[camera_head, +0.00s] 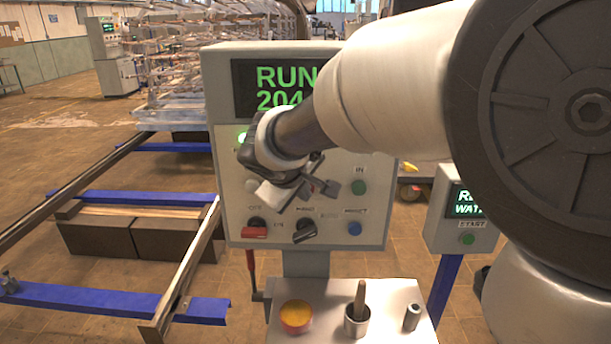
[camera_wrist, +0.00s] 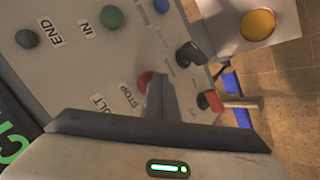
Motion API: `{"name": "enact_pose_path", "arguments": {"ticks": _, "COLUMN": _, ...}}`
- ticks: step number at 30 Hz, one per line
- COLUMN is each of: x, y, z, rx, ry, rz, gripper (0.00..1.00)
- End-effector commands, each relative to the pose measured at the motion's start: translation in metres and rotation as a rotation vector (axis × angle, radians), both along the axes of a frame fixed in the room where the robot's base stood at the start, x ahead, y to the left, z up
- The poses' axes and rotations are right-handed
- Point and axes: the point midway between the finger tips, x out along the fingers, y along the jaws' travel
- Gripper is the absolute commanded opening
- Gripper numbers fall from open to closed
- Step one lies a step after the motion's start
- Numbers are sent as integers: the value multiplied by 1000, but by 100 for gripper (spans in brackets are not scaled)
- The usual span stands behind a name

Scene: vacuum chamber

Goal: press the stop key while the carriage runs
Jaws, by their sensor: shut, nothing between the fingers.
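The grey control panel (camera_head: 345,245) shows green "RUN" and a number starting with 204 on its display (camera_head: 285,88), partly covered by my arm. The red stop key (camera_wrist: 146,80), beside a "STOP" label, shows in the wrist view, partly covered by my fingers. In the head view it is hidden behind my gripper. My gripper (camera_head: 297,198) is shut and empty in front of the panel. In the wrist view its fingertips (camera_wrist: 161,82) overlap the stop key's edge; I cannot tell whether they touch it. No carriage can be clearly made out.
A small shelf (camera_head: 330,290) below holds a yellow-filled bowl (camera_head: 296,317). A second display box (camera_head: 462,215) stands right.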

Motion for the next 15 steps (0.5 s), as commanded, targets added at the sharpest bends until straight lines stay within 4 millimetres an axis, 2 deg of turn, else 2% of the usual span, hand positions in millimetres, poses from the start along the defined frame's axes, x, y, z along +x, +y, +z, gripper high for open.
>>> {"name": "enact_pose_path", "arguments": {"ticks": 15, "x": 6, "y": 0, "z": 1, "rx": 1, "ry": -2, "rz": 0, "gripper": 0}}
